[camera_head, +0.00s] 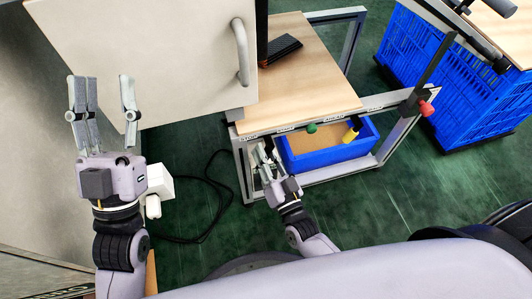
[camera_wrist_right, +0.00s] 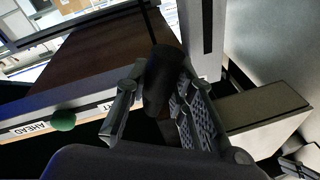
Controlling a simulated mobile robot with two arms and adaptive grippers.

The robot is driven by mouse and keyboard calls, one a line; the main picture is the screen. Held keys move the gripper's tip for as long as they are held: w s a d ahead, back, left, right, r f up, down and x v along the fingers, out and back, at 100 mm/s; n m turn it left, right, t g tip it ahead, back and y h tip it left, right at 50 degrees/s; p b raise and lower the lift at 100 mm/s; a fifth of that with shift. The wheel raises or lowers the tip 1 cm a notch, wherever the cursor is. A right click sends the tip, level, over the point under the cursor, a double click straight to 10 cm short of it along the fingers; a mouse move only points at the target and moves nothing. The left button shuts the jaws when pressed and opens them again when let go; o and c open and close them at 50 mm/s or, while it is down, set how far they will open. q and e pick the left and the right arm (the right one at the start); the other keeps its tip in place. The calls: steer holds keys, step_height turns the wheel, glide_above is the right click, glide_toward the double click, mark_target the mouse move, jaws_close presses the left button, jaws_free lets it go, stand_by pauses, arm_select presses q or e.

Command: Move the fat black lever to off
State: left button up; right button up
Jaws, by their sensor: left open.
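The fat black lever (camera_wrist_right: 163,78) shows in the right wrist view as a thick dark cylinder between the fingers of my right gripper (camera_wrist_right: 155,105). The fingers lie close along both its sides; I cannot tell whether both press on it. In the head view my right gripper (camera_head: 264,155) is at the left end of the bench's front rail, and the lever cannot be made out there. My left gripper (camera_head: 103,102) is open and empty in front of the pale cabinet, well away from the lever.
A green knob (camera_head: 311,128), a yellow knob (camera_head: 350,134) and a red knob (camera_head: 426,108) line the front rail (camera_head: 385,99). A blue bin (camera_head: 330,156) stands below. The cabinet door (camera_head: 150,45) with a handle is at upper left. A black cable lies on the floor.

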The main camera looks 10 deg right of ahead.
steer(key=shift+o, duration=0.8)
steer(key=v, duration=1.2)
